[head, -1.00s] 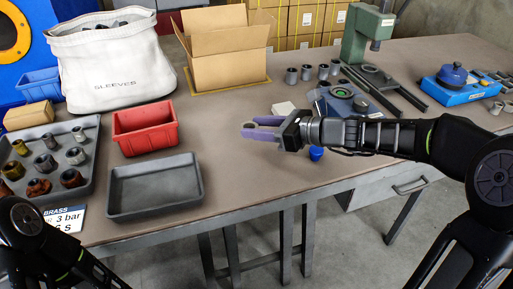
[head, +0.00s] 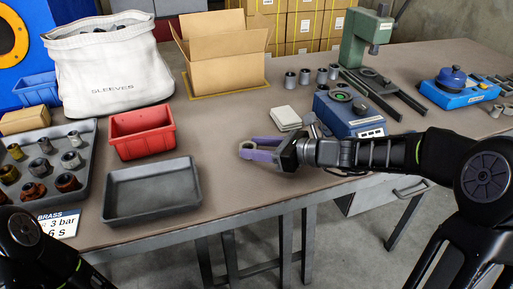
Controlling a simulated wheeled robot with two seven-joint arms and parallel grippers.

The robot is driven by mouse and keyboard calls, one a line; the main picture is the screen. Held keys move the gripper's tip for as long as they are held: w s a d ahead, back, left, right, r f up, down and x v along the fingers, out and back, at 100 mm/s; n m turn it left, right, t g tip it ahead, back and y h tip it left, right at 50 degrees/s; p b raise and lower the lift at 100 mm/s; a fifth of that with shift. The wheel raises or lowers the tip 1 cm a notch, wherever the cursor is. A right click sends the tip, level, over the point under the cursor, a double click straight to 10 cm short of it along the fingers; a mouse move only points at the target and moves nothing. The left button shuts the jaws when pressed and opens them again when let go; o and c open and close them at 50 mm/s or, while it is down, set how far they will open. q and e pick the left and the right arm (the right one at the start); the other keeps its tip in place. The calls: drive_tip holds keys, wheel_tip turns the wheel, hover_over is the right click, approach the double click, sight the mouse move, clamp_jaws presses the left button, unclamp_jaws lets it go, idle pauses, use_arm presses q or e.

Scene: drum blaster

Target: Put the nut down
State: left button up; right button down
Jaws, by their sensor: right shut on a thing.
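My right gripper (head: 258,150) reaches in from the right over the front middle of the table. Its purple fingers are shut on a small grey nut (head: 246,146) at their tips. The fingers hide part of the nut. I cannot tell whether the nut touches the tabletop. The gripper is to the right of the empty dark grey tray (head: 150,192). Part of my left arm shows at the lower left, but its gripper is out of view.
A red bin (head: 143,133) and a grey tray of metal fittings (head: 83,132) are at the left. A blue device (head: 350,116) and a pale stack of cards (head: 286,117) are beyond my right gripper. A cardboard box (head: 226,60) stands behind. Bare tabletop (head: 225,128) surrounds the fingertips.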

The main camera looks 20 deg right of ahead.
drive_tip(key=shift+f, duration=0.1)
drive_tip(key=c, duration=0.8)
unclamp_jaws()
drive_tip(key=shift+r, duration=0.2)
drive_tip(key=p+v, duration=0.2)
drive_tip(key=v, duration=1)
